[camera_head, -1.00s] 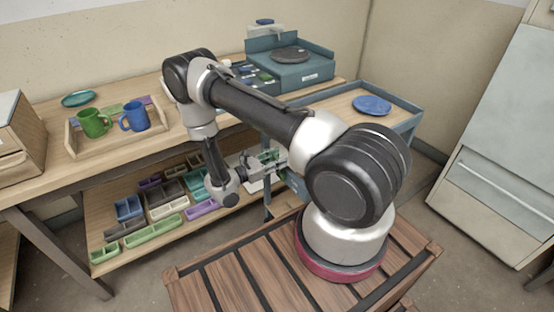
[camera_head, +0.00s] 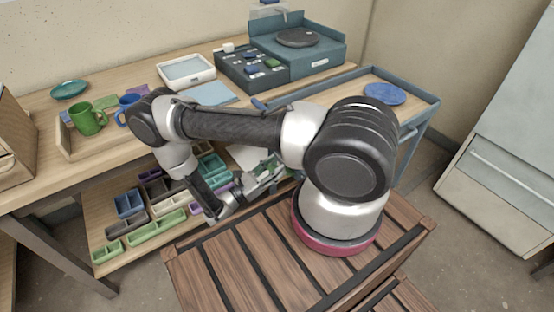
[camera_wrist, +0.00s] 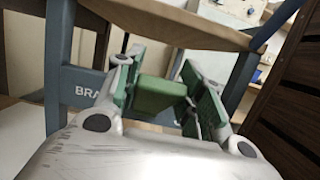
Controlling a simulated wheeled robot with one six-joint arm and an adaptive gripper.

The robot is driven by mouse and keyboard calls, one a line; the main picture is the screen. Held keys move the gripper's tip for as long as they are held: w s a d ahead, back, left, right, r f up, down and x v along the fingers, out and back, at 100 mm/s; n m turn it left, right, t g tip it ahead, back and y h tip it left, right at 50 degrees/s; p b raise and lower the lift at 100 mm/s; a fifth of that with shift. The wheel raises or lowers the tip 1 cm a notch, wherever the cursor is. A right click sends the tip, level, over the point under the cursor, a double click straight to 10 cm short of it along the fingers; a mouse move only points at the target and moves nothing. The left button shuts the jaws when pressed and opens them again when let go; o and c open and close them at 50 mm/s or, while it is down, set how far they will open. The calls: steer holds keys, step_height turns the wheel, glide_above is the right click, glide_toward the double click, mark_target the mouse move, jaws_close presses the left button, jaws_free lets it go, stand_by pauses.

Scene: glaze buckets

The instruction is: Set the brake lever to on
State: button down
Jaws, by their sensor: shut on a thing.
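The brake lever (camera_wrist: 158,97) shows in the wrist view as a green block-shaped grip between my fingers. My gripper (camera_wrist: 163,98) is shut on it, a green-faced finger on each side. Behind it is the blue-grey frame of a cart (camera_wrist: 72,85), with the letters "BRA" and the rest of the label hidden by a finger. In the head view my gripper (camera_head: 268,178) is low beside the cart (camera_head: 428,104), partly behind my arm. The lever's pivot and any on or off mark are hidden.
The cart carries a blue plate (camera_head: 384,93). The bench holds a green mug (camera_head: 88,119), a blue mug (camera_head: 127,108), a white tray (camera_head: 187,71) and a dark button box (camera_head: 250,70). Small bins (camera_head: 155,230) fill the shelf below. A pale cabinet (camera_head: 510,150) stands right.

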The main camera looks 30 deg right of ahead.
steer(key=shift+h, duration=0.7)
steer(key=shift+a+f, duration=0.35)
steer(key=shift+f, duration=0.5)
steer(key=shift+a+f, duration=0.4)
steer(key=shift+f, duration=0.45)
steer(key=shift+a+f, duration=0.35)
steer(key=shift+f, duration=0.5)
steer(key=c, duration=0.9)
jaws_free()
steer(key=v, duration=1.2)
